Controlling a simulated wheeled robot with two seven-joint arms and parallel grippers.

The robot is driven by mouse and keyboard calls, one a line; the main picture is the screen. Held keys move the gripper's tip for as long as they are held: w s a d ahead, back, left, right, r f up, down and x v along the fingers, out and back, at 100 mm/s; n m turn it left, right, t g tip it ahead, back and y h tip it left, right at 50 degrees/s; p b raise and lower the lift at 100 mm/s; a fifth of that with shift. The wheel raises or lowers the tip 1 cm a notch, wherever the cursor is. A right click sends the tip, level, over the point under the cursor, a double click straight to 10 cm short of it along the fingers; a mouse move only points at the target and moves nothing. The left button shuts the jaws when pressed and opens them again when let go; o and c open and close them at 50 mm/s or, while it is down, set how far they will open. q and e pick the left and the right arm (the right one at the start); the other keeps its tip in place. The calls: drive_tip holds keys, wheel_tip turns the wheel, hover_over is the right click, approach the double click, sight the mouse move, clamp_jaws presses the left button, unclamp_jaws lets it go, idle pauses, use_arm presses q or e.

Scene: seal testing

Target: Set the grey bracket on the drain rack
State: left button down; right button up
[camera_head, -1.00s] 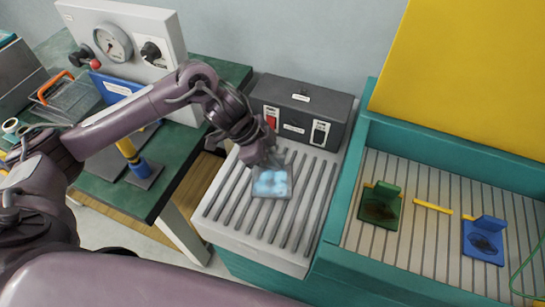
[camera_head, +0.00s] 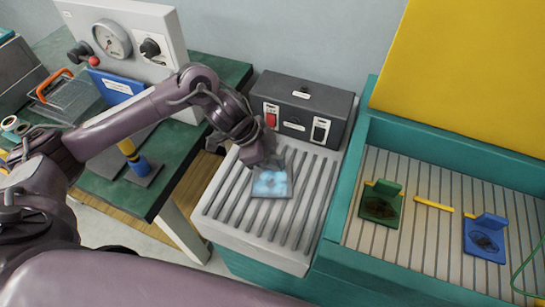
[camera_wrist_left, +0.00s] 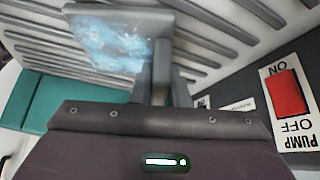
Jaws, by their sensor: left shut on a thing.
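The grey bracket (camera_head: 272,182) shows as a grey plate with a pale blue, wet-looking patch. It is at the upper middle of the ribbed drain rack (camera_head: 228,214). My left gripper (camera_head: 268,163) is shut on the bracket's far side. In the left wrist view the bracket (camera_wrist_left: 115,35) is in front of the fingers (camera_wrist_left: 160,75), over the rack's ribs. I cannot tell whether its underside touches the ribs. My right gripper is not in view.
A dark control box (camera_head: 300,110) with a red pump switch stands right behind the rack. To the right, a teal bin (camera_head: 345,215) holds a green bracket (camera_head: 381,203) and a blue bracket (camera_head: 485,240). The rack's front half is clear.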

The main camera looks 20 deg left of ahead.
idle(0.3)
use_arm(q)
drive_tip(key=c, duration=1.3)
unclamp_jaws()
drive_tip(key=shift+f, duration=0.15)
wheel_tip(320, 180, up, 6)
drive_tip(key=p, duration=0.7)
